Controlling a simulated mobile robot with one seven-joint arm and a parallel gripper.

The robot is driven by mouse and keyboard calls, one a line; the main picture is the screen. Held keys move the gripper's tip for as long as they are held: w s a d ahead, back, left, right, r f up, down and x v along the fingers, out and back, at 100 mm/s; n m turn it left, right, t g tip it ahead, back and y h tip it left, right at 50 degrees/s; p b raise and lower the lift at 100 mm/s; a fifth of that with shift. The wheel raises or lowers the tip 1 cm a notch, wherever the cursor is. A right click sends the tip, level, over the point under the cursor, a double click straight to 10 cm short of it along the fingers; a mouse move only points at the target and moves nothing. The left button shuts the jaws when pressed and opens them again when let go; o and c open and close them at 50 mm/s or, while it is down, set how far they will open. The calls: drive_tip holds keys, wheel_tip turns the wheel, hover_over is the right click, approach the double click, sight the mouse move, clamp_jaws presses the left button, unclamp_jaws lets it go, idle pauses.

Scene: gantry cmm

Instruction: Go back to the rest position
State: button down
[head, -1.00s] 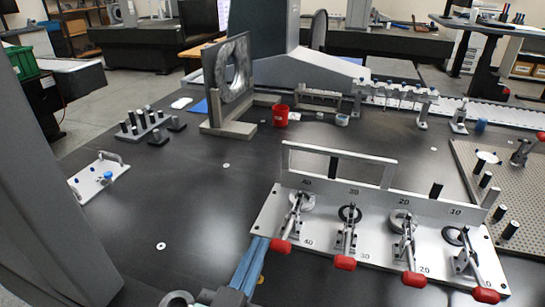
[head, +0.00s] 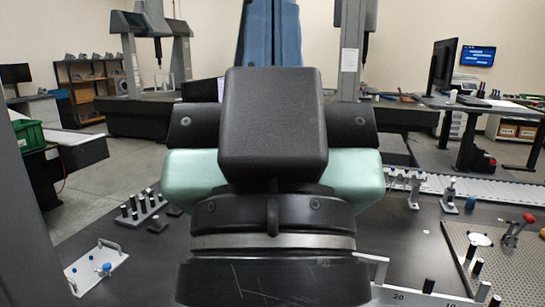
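My arm fills the middle of the head view, very close, with a black block, pale green sides and a black round joint below.
The dark table carries a white handled plate (head: 96,268) and a block of black pins (head: 140,207) at left. My arm hides the table's middle.

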wheel_tip(320, 180, up, 16)
drive_tip(key=p, duration=1.3)
drive_tip(key=shift+f, duration=0.15)
